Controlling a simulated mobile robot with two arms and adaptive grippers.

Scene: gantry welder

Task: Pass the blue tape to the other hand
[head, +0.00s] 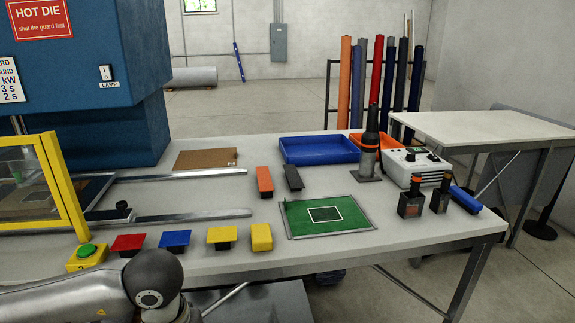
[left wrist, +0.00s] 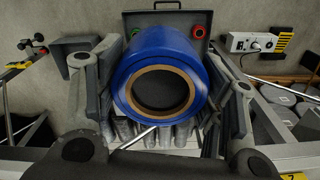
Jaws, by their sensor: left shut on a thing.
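The blue tape (left wrist: 160,44) is a thick roll with a brown cardboard core, in the middle of the left wrist view. Its round end and open core face my camera. My left gripper (left wrist: 168,85) is shut on it, with dark fingers on both sides of the roll. In the head view only a grey link of my arm shows at the bottom left. The tape and both grippers are out of the head view.
The workbench (head: 380,240) holds a blue tray (head: 318,150), a green mat (head: 330,215), coloured blocks and dark-topped bottles. A yellow guard frame (head: 62,190) and a blue press (head: 90,60) stand at left. A box with red and green buttons (left wrist: 165,14) is behind the tape.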

